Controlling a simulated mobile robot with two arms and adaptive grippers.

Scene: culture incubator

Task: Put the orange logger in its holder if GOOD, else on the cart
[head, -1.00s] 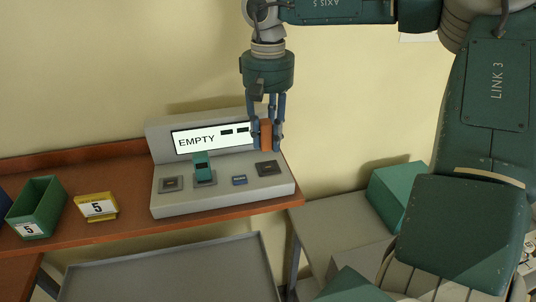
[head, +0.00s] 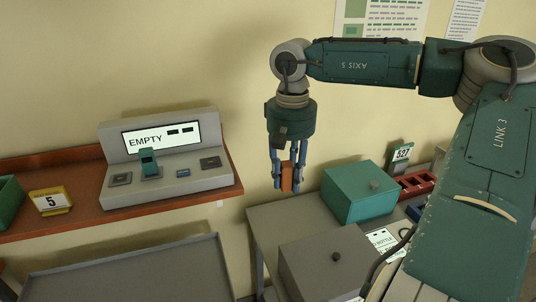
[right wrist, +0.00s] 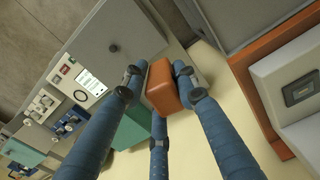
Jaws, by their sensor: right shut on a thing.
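The orange logger (head: 287,177) is held between the blue fingers of my right gripper (head: 289,172), in the air to the right of the console. In the right wrist view the logger (right wrist: 163,88) sits between the fingers of the right gripper (right wrist: 160,80). The console (head: 165,182) stands on the wooden shelf, and its screen (head: 160,136) reads EMPTY. A small teal piece (head: 148,160) stands in one of its sockets. A flat grey tray-like top (head: 120,270), perhaps the cart, lies below the shelf. I cannot tell which thing is the logger's holder. My left gripper is out of view.
A teal box (head: 350,190) and a grey box (head: 318,272), each with a knob, stand on the grey bench at right. Behind them are a red rack (head: 416,184) and a 527 sign (head: 402,153). A yellow 5 sign (head: 50,200) stands on the shelf.

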